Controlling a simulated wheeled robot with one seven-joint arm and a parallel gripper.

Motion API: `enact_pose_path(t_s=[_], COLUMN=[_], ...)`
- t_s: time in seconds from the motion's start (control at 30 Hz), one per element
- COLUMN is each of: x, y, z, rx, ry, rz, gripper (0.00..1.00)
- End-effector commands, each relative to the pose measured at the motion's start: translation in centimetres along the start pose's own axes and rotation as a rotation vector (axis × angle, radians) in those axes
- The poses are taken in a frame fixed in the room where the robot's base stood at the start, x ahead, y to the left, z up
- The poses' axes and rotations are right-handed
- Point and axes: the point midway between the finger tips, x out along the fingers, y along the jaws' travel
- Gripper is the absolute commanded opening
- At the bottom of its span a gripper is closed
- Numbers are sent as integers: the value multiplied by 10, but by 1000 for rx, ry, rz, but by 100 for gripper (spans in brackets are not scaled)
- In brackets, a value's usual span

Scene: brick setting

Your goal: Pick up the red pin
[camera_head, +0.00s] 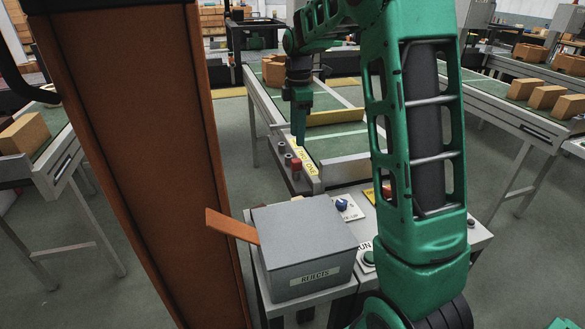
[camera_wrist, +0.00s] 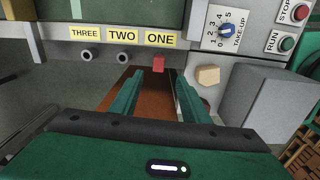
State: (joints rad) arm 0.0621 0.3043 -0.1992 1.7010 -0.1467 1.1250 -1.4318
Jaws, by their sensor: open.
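The red pin (camera_head: 297,165) is at the near end of a row of grey round fittings on the conveyor's end rail. In the wrist view the red pin (camera_wrist: 158,64) sits just below the yellow ONE label (camera_wrist: 160,38). My gripper (camera_head: 299,138) points down near the pin in the head view, close to the rail. In the wrist view my gripper (camera_wrist: 159,82) is open, with its two green fingers apart and nothing between them. The pin shows beyond the gap between the fingertips. I cannot tell the exact distance to it.
A grey REJECTS box (camera_head: 305,245) with an orange strip sticking out stands in front. A control panel with a TAKE-UP dial (camera_wrist: 227,28) and RUN and STOP buttons is to the right. A rust-brown column (camera_head: 140,150) blocks the left. Two empty round fittings sit under TWO and THREE.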

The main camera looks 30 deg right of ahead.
Motion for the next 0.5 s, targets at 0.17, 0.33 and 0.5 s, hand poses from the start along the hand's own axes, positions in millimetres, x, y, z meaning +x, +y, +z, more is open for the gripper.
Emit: enact_pose_path(t_s=[0.17, 0.33, 0.5], x=[13, 39, 56], y=[9, 8, 8], z=[-7, -7, -6], rx=[-61, -62, -60], ry=[0, 0, 0], rz=[-3, -4, -3], gripper=[42, 42, 42])
